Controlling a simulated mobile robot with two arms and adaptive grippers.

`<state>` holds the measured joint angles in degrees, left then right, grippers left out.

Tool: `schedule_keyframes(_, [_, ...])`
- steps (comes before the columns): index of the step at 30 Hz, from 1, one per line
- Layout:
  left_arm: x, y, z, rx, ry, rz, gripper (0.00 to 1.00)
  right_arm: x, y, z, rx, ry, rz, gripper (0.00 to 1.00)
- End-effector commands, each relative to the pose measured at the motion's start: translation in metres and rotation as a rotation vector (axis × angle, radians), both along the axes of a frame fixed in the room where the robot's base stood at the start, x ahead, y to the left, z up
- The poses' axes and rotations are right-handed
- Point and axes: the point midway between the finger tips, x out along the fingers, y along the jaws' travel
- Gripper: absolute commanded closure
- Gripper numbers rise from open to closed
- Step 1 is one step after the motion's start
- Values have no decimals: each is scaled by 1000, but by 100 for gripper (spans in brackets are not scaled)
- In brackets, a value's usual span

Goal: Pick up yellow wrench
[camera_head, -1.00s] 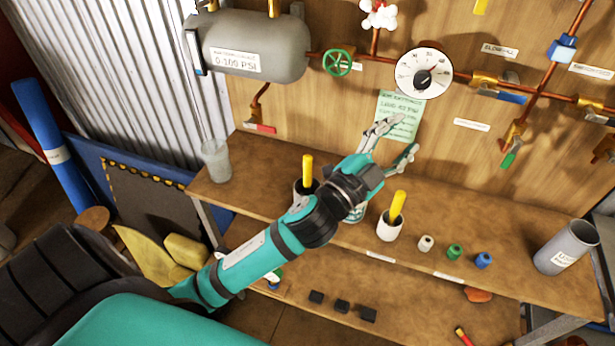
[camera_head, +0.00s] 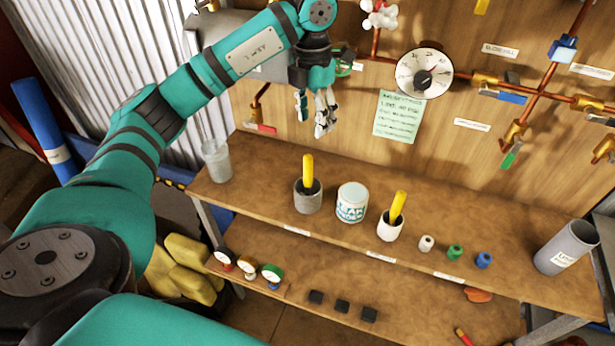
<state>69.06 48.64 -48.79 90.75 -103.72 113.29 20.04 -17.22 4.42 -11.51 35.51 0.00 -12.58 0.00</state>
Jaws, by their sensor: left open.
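Two yellow handles stand upright in cups on the upper shelf. One yellow handle (camera_head: 308,170) is in a grey cup (camera_head: 307,200). The other yellow handle (camera_head: 398,207) leans slightly in a white cup (camera_head: 389,231). Their lower ends are hidden in the cups, so I cannot tell which is the wrench. My left gripper (camera_head: 314,118) is open and empty, with its fingers pointing down. It appears above and behind the grey cup, apart from both handles. My right gripper is out of view.
A white labelled tub (camera_head: 352,203) stands between the cups. Small white, green and blue pieces sit to the right, with a grey cylinder (camera_head: 566,248) at the shelf end. A clear cup (camera_head: 216,160) is at the left. Copper pipes and a dial gauge (camera_head: 424,73) are behind.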

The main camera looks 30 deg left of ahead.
Motion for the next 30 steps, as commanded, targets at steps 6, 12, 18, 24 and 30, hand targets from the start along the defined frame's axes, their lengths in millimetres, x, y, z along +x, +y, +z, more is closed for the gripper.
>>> schedule_keyframes(6, [-4,9,-26,30,19,15,51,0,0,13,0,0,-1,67])
schedule_keyframes(12, [-4,8,-70,28,18,14,51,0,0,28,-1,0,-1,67])
schedule_keyframes(18, [-3,8,-105,26,14,13,51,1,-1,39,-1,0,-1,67])
schedule_keyframes(24, [-4,8,-119,26,13,13,51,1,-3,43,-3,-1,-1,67])
schedule_keyframes(30, [-11,9,-143,26,17,12,51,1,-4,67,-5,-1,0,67])
